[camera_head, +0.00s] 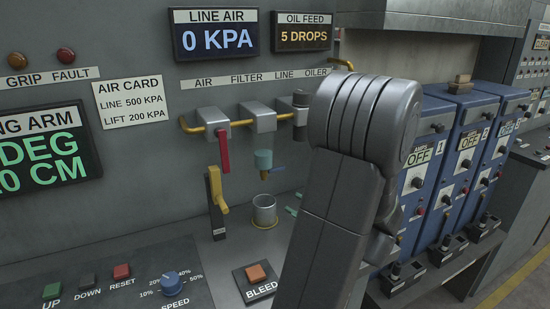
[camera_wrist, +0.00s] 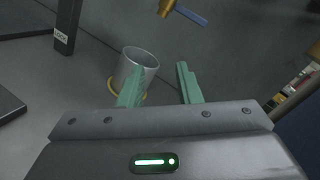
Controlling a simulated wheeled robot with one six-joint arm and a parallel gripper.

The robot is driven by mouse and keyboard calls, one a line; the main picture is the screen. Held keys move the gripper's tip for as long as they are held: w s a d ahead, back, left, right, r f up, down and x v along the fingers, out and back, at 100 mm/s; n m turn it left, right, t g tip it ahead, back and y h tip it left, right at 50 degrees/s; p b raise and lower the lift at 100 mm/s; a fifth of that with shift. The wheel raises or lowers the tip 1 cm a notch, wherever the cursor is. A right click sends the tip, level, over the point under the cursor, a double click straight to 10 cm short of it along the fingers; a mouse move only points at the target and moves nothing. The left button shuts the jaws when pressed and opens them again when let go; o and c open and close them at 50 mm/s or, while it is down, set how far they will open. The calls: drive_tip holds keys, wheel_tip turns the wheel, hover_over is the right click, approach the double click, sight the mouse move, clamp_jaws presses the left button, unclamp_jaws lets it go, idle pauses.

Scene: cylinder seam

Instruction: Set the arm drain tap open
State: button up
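The drain tap is a small brass spout (camera_head: 263,175) under the teal filter bowl (camera_head: 263,157) on the wall panel. Its blue lever (camera_head: 276,169) sticks out sideways to the right. In the wrist view the brass spout (camera_wrist: 166,7) and blue lever (camera_wrist: 190,17) show at the top edge, beyond my fingertips. My gripper (camera_wrist: 161,68) is open and empty, with its two green fingers apart. In the head view only the green fingertips (camera_head: 294,203) show, low and right of the tap; my arm hides the rest. Nothing touches the lever.
A metal cup (camera_head: 264,208) in a yellow ring stands below the tap; it also shows in the wrist view (camera_wrist: 137,66), close to my left finger. A red lever (camera_head: 223,150) and a yellow handle (camera_head: 216,190) are at the left. Blue cabinets (camera_head: 430,115) stand at the right.

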sight(281, 170)
drive_tip(key=d+r+n+p, duration=0.2)
drive_tip(key=d+r+n, duration=0.3)
drive_tip(key=n, duration=0.7)
drive_tip(key=shift+g+y, duration=0.3)
drive_tip(key=shift+g, duration=0.1)
drive_tip(key=p+x, duration=0.1)
drive_tip(key=x, duration=0.4)
drive_tip(key=p+x, duration=0.1)
drive_tip(key=x, duration=0.4)
drive_tip(key=r+p+x, duration=0.1)
drive_tip(key=x, duration=0.4)
drive_tip(key=shift+s+a, duration=0.15)
drive_tip(key=shift+s, duration=0.05)
clamp_jaws()
